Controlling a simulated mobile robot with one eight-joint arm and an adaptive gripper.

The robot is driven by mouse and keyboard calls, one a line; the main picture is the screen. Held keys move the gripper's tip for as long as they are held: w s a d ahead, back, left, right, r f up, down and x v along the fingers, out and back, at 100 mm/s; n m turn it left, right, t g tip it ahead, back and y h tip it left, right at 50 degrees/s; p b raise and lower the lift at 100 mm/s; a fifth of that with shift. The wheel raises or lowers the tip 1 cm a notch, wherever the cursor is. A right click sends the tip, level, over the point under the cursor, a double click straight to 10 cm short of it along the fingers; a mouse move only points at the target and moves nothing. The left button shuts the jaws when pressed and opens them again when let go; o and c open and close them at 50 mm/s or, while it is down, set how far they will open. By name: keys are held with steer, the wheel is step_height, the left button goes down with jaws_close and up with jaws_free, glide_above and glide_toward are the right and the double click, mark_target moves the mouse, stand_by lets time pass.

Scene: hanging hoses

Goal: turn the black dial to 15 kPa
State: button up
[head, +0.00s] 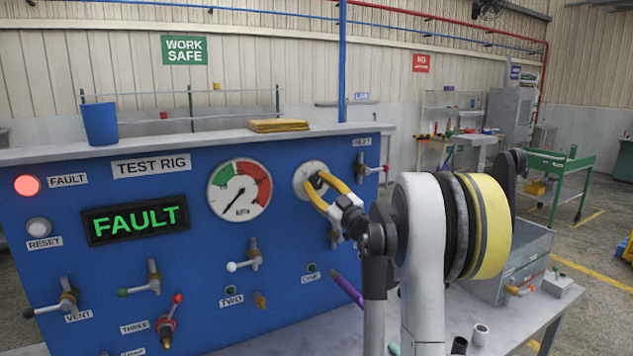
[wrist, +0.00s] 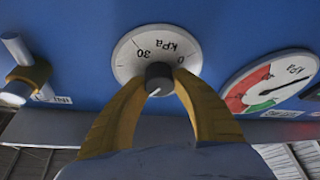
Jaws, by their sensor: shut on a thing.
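The black dial (wrist: 158,74) sits on a round white scale plate (wrist: 130,60) on the blue panel. In the wrist view the plate appears upside down, with 0, 30 and kPa printed on it. A pale mark shows on the dial's lower edge, but the value it points to is unclear. My gripper (wrist: 161,82) is shut on the dial, one yellow finger on each side. In the head view my gripper (head: 317,184) reaches the plate (head: 303,175) from the right, and its fingers mostly hide the dial.
A pressure gauge (head: 239,189) is left of the dial, its needle pointing lower left. The display (head: 137,219) reads FAULT, and a red lamp (head: 27,186) is lit. An inlet valve (head: 368,169) is close on the right; other valves (head: 246,257) are below.

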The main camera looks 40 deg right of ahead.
steer(key=n+y+p, duration=0.1)
steer(key=n, duration=0.2)
steer(key=n+g+y, duration=0.1)
steer(key=n+y, duration=0.1)
steer(key=n, duration=0.1)
steer(key=shift+n+p, duration=0.35)
steer(key=shift+n, duration=0.35)
steer(key=o, duration=1.2)
steer(key=v, duration=1.2)
steer(key=shift+r, duration=0.2)
